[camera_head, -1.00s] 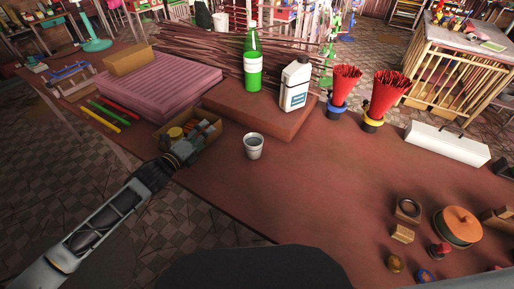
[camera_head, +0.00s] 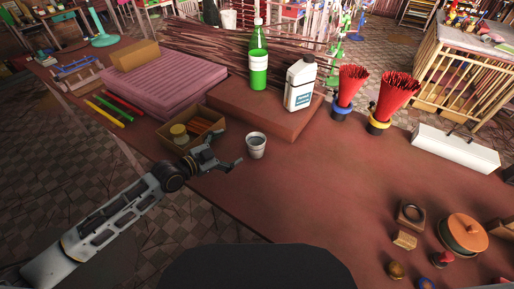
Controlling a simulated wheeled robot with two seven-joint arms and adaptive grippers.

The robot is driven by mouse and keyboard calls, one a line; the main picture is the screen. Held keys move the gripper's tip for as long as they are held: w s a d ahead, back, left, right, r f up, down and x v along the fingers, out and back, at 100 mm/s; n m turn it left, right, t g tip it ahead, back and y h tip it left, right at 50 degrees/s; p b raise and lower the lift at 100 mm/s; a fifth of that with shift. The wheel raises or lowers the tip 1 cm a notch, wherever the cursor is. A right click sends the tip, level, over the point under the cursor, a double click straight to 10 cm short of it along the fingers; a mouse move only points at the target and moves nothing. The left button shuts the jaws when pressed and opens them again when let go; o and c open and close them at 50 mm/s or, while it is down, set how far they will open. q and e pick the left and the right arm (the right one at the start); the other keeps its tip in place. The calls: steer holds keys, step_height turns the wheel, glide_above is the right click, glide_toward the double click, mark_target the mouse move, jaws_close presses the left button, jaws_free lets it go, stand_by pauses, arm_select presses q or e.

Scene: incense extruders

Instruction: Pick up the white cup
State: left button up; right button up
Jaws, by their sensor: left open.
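The white cup (camera_head: 256,147) stands upright on the reddish-brown table (camera_head: 310,185), near its front edge. It looks greyish white and its mouth faces up. My left gripper (camera_head: 236,154) reaches in from the left and is open and empty. Its fingers are just left of the cup, with a small gap that I cannot judge exactly. My right gripper is not in view.
A cardboard box (camera_head: 163,139) with small items lies behind my left gripper. A raised board (camera_head: 262,115) behind the cup bears a green bottle (camera_head: 258,70) and a white jug (camera_head: 299,86). Red stick bundles (camera_head: 391,100) stand to the right.

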arm_select(q)
steer(key=n, duration=0.5)
steer(key=shift+s+d+f, duration=0.1)
steer(key=shift+s+f, duration=0.15)
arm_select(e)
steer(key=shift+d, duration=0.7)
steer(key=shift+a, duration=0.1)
arm_select(q)
steer(key=shift+p+x, duration=0.3)
steer(key=shift+x, duration=4)
steer(key=shift+f, duration=0.1)
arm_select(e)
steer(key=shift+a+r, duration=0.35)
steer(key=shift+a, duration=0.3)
